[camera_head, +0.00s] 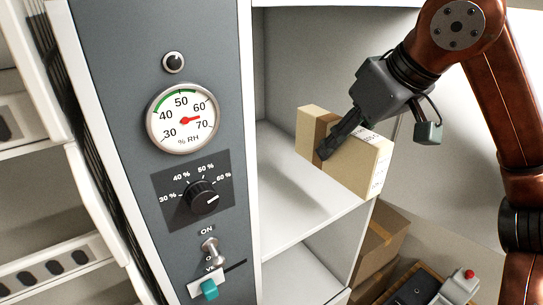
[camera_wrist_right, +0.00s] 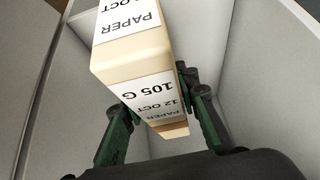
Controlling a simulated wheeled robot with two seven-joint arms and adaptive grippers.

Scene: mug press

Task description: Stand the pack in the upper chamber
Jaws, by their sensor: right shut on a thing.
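The pack (camera_head: 352,172) is a tan box with a brown band and white labels. My right gripper (camera_head: 334,143) is shut on it, with a dark finger across its near face. The pack is tilted and held above the white floor of the upper chamber (camera_head: 284,165), at the opening's right part. I see no contact with the floor. In the right wrist view the pack (camera_wrist_right: 140,55) sits between both fingers, with labels reading "PAPER", "12 OCT" and "105 G". My left gripper is not in view.
A grey control panel (camera_head: 118,104) with a humidity gauge (camera_head: 183,118), a knob (camera_head: 203,197) and a switch (camera_head: 210,249) stands left of the chamber. A lower chamber (camera_head: 302,272) lies below. Cardboard boxes (camera_head: 377,243) stand at lower right. The upper chamber's visible floor is clear.

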